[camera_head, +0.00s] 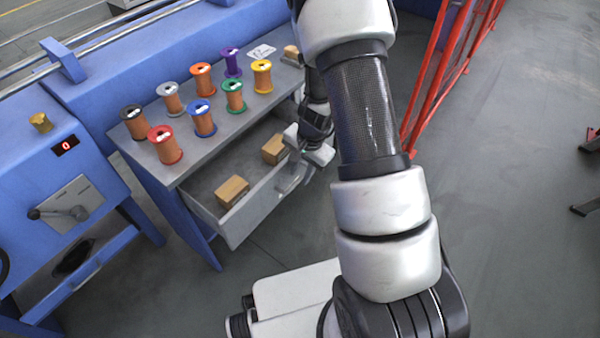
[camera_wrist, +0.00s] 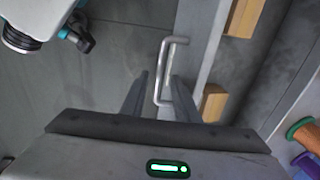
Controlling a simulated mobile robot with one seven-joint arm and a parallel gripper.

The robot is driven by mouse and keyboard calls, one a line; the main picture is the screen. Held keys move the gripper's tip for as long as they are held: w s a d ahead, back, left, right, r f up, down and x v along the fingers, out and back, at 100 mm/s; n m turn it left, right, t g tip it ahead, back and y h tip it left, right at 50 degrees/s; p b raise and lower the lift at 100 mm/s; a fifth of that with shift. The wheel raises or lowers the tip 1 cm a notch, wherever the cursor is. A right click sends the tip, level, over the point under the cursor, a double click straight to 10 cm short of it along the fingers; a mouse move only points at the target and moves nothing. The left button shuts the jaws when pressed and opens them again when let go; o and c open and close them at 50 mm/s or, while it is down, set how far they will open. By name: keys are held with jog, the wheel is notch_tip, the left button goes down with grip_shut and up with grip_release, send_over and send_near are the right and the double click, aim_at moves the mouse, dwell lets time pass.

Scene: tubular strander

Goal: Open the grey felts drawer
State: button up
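The grey drawer (camera_head: 243,218) under the bench top is pulled out, and its inside shows with brown blocks (camera_head: 232,190) in it. In the wrist view, the drawer's front panel (camera_wrist: 207,40) runs up the picture, with a bent metal bar handle (camera_wrist: 161,72) on its left side. My gripper (camera_wrist: 160,85) is open, with one finger on each side of the handle bar. The right finger lies between bar and panel, and gaps show beside the bar. In the head view, my gripper (camera_head: 294,178) is at the drawer's front, and my arm hides part of it.
Several coloured wire spools (camera_head: 203,118) stand on the bench top (camera_head: 205,155) above the drawer. A blue machine with a lever panel (camera_head: 66,203) is at the left. A red rail (camera_head: 430,75) stands behind my arm. The grey floor (camera_head: 520,200) at the right is mostly clear.

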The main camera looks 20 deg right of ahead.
notch_tip(320, 180, up, 16)
jog(key=s+d+p, duration=0.1)
jog(key=s+p, duration=0.1)
jog(key=p, duration=0.3)
jog(key=shift+s+d+f, duration=0.15)
jog(key=shift+s+d, duration=0.05)
jog(key=shift+d, duration=0.2)
jog(key=s+a+r+n+t, duration=0.1)
jog(key=s+a+r+n, duration=0.2)
jog(key=r, duration=0.5)
jog(key=s+a+r+n+t, duration=0.1)
jog(key=s+a+r+n, duration=0.15)
jog(key=r, duration=0.65)
jog(key=s+r+n+t+h, duration=0.15)
jog(key=s+r+n, duration=0.35)
jog(key=s+r, duration=0.55)
notch_tip(320, 180, up, 16)
jog(key=s+p, duration=0.2)
jog(key=p, duration=1.6)
jog(key=shift+d+r, duration=0.25)
jog(key=shift+d, duration=0.1)
